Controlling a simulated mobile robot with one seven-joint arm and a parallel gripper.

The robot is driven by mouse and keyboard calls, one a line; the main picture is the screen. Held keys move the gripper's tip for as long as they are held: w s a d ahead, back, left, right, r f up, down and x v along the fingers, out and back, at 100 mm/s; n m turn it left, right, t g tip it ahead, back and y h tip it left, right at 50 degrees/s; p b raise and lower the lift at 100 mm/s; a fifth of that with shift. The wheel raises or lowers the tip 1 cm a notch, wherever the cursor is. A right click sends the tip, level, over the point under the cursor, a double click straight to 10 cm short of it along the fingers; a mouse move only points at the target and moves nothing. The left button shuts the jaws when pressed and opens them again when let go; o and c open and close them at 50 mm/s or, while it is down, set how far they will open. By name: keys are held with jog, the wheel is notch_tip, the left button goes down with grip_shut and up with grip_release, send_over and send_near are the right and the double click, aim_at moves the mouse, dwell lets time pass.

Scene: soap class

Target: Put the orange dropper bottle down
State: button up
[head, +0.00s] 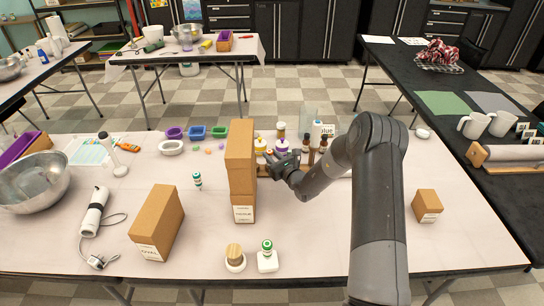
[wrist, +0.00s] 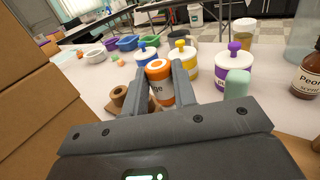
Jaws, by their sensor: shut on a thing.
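My gripper (head: 278,160) is over the table just right of a tall cardboard box stack. In the wrist view my gripper (wrist: 160,76) is shut on the orange dropper bottle (wrist: 160,92), which has an orange cap and a white label ending in "ge". The bottle sits between the two fingers, leaning slightly in the picture. Its lower end is hidden behind the gripper body, so I cannot tell whether it touches the table. In the head view I cannot make the bottle out clearly.
The box stack (head: 241,150) stands close on the left. A brown "Peony" bottle (wrist: 309,76) is at right. The table's front middle (head: 310,225) is clear.

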jog(key=shift+f, duration=0.4)
jog(key=o, duration=1)
jog(key=shift+r, duration=0.5)
jog(key=v, duration=1.2)
jog(key=shift+r, duration=0.1)
